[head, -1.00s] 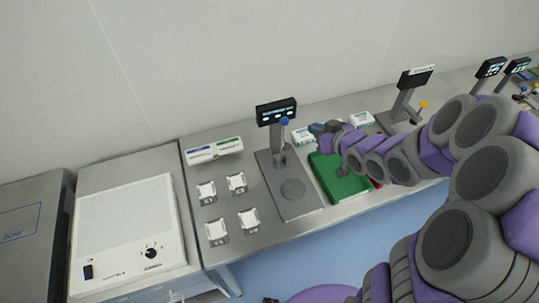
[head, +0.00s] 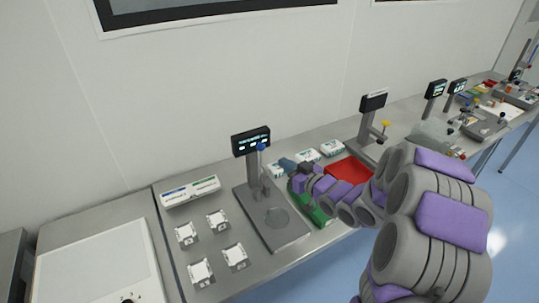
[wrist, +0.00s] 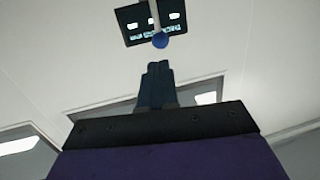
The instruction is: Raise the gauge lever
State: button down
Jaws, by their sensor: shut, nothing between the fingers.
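The gauge (head: 251,168) stands on the bench with a grey base plate, a column and a black display (head: 251,141) on top. Its lever ends in a blue ball knob (head: 261,147) just below the display. In the wrist view the blue knob (wrist: 160,41) hangs in front of the display (wrist: 155,20), above and beyond my fingertips. My gripper (head: 288,164) is shut and empty, to the right of the gauge column and lower than the knob. In the wrist view my gripper (wrist: 158,68) points toward the knob, apart from it. The lever's arm is hard to make out.
Several small white fixtures (head: 217,220) and a white box (head: 190,190) lie left of the gauge. A green tray (head: 318,215) and a red tray (head: 349,170) lie right, partly behind my arm. A second gauge with a yellow knob (head: 385,124) stands farther right.

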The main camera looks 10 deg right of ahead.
aim_at(264, 146)
jog(key=shift+b+x, duration=0.3)
jog(key=shift+x, duration=4.1)
jog(key=w+p, duration=0.1)
jog(key=p, duration=0.2)
jog(key=shift+a+r+g, duration=0.15)
jog(key=shift+r+g, duration=0.25)
jog(key=shift+w+p, duration=0.6)
jog(key=shift+p, duration=0.55)
jog(key=shift+w+a+r+g+h+p, duration=0.1)
jog(key=shift+w+a+g+h+p, duration=0.1)
jog(key=shift+g+h+p, duration=0.25)
jog(key=shift+a, duration=0.1)
